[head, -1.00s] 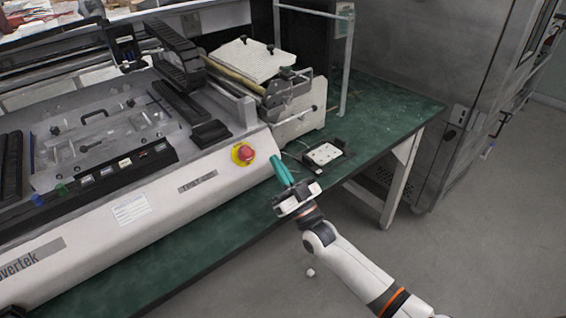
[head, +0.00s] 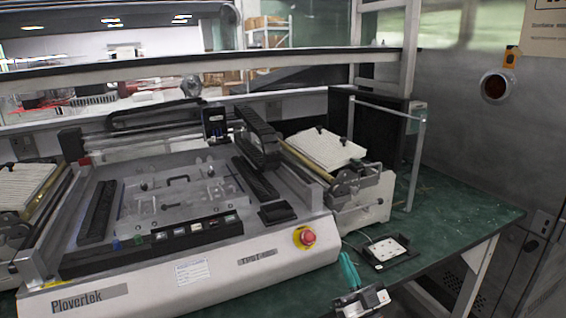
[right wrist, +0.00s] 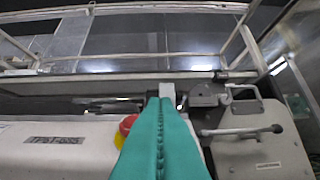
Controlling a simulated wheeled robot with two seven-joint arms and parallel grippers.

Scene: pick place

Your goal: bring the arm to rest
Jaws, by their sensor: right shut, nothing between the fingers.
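My right gripper (head: 348,268) shows at the bottom of the head view, with teal fingers closed together and nothing between them. It is in front of the right end of the white machine (head: 130,297), close to the table's front edge. In the right wrist view the shut teal fingers (right wrist: 161,105) point forward, with the machine's red button (right wrist: 127,125) just left of them. Most of my right arm is below the head view. My left gripper is not in view.
The red button (head: 306,237) sits on the machine's front right corner. A small dark tray with a white plate (head: 387,249) lies on the green table (head: 460,212), right of the fingers. A metal frame post (head: 415,165) stands behind. A grey cabinet (head: 480,120) is at right.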

